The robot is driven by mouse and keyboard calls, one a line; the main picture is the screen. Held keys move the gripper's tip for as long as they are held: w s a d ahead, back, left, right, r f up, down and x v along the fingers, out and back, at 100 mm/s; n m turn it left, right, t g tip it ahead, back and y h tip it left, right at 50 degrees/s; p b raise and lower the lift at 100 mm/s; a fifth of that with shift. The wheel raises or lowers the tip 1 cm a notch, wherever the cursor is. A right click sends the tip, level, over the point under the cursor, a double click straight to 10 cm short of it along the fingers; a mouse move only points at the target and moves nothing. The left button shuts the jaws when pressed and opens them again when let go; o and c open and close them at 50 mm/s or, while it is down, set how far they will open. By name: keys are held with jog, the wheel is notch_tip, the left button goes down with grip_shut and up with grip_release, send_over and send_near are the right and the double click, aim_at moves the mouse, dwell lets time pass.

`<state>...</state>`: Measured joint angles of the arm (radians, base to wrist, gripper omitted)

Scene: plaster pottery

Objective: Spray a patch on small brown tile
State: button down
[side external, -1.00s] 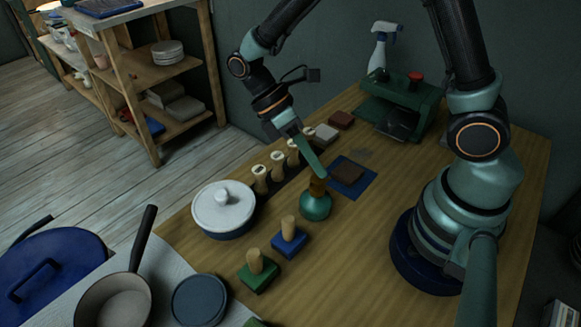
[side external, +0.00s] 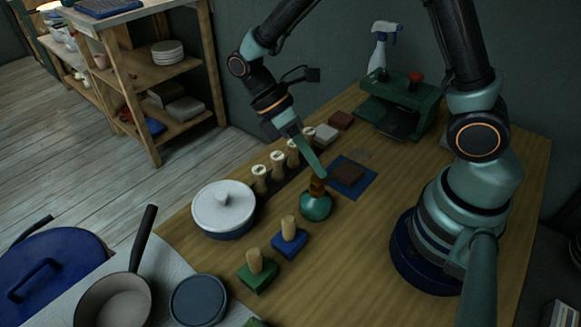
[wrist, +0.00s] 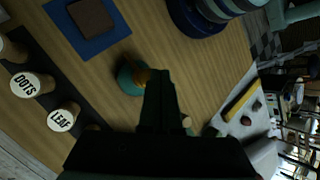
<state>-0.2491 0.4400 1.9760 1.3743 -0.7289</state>
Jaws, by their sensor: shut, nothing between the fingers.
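The small brown tile (side external: 348,172) lies flat on a blue mat (side external: 366,184) on the wooden table. In the wrist view the tile (wrist: 91,17) is at the upper left. A round teal bottle (side external: 316,207) with a brown top stands upright just in front of the mat. My gripper (side external: 320,174) is shut and empty, its fingertips pointing down at the bottle's top. In the wrist view my gripper (wrist: 159,76) partly covers the bottle (wrist: 126,84). I cannot tell whether the tips touch the top. No sprayed patch is clear on the tile.
A row of wooden-handled stamps (side external: 277,161) stands left of the mat, near a white-lidded pot (side external: 223,207). Blue (side external: 290,241) and green (side external: 258,276) handled blocks stand in front. A green machine (side external: 402,102) and white spray bottle (side external: 379,52) are behind. The table's right front is clear.

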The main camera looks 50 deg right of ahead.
aim_at(313, 178)
jog(key=shift+f, duration=0.1)
dwell(0.3)
jog(key=shift+f, duration=0.55)
dwell(0.5)
jog(key=shift+r, duration=0.65)
jog(key=shift+r, duration=0.1)
jog(key=shift+r, duration=2.9)
dwell(0.3)
